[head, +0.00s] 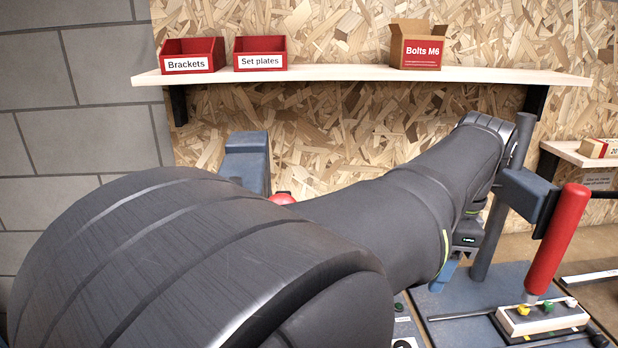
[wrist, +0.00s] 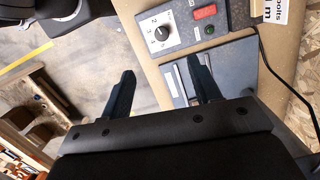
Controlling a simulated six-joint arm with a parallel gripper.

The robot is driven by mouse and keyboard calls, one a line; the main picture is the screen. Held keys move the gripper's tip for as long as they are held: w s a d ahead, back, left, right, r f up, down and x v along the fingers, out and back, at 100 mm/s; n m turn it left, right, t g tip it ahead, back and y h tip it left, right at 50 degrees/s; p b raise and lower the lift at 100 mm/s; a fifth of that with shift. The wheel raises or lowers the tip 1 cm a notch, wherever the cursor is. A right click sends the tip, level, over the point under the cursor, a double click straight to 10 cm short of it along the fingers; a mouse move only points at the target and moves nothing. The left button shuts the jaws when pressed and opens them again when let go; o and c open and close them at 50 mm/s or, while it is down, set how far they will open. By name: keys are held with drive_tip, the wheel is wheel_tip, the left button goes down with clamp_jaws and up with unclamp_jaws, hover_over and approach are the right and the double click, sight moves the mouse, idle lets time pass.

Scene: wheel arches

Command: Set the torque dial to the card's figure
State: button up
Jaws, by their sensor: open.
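The dial (wrist: 162,33) is a round black knob on a light grey panel in the wrist view, with figures around it, a 2 and a 3 among them. Its exact pointer setting is too small to read surely.
A red switch (wrist: 205,12) and a green button (wrist: 210,29) sit right of the dial. A black cable (wrist: 270,60) runs beside the panel. In the head view a red handle (head: 560,240) stands at the right, and a shelf (head: 340,73) bears bins and a box.

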drive_tip(key=d+f+y, duration=0.3)
drive_tip(key=d+f, duration=0.3)
drive_tip(key=x, duration=1.6)
drive_tip(key=shift+d+f, duration=0.15)
drive_tip(key=shift+f, duration=0.3)
drive_tip(key=c, duration=1)
drive_tip(key=shift+o, duration=0.2)
